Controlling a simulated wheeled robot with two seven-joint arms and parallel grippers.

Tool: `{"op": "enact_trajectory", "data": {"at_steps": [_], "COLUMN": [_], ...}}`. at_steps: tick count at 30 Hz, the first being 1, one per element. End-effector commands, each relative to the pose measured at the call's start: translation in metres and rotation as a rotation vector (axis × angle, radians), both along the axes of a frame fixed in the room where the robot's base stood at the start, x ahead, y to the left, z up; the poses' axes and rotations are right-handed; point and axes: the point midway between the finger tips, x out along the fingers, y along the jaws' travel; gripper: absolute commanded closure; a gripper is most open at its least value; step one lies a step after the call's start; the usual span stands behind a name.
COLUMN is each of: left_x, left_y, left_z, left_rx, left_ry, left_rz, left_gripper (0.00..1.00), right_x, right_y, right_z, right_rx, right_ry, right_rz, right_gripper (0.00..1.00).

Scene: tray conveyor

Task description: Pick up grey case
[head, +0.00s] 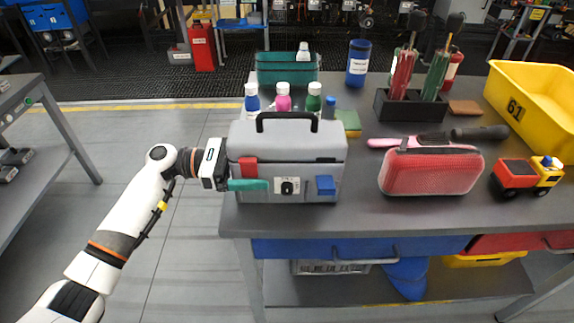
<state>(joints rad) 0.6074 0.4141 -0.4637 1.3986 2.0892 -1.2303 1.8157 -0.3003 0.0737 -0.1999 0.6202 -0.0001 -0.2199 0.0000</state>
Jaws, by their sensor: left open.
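The grey case (305,140) stands upright at the table's front left edge. It has a black top handle (287,117), a red latch on the left, a blue latch on the right and a dark dial in the middle of its front. My left gripper (246,185) is at the case's lower left front, with a teal finger lying across the front face below the red latch. It is open. I cannot tell whether the finger touches the case, and the other finger is hard to make out. My right gripper is not in view.
Bottles (283,97) and a green bin (276,68) stand behind the case. A red mesh case (431,172), a toy truck (527,176) and a yellow crate (535,100) are to its right. A narrow strip of bare table separates the grey and red cases.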

Motion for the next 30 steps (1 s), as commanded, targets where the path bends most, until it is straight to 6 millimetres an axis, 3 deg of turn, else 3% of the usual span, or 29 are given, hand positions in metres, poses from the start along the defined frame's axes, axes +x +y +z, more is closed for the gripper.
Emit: {"op": "enact_trajectory", "data": {"at_steps": [10, 21, 30], "left_x": [0.0002, 0.0003, 0.0006], "left_y": [-0.0083, -0.008, -0.008], "left_z": [0.0006, 0.0003, 0.0043], "left_rx": [0.001, 0.001, -0.004], "left_ry": [0.0, 0.001, -0.002], "left_rz": [0.002, 0.002, 0.002], "left_gripper": [0.02, 0.62, 0.64], "right_x": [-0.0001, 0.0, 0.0], "right_y": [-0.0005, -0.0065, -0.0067], "right_z": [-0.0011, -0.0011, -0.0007], "right_rx": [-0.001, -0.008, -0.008], "right_ry": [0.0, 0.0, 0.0], "right_rz": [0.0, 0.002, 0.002], "right_gripper": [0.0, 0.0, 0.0]}}
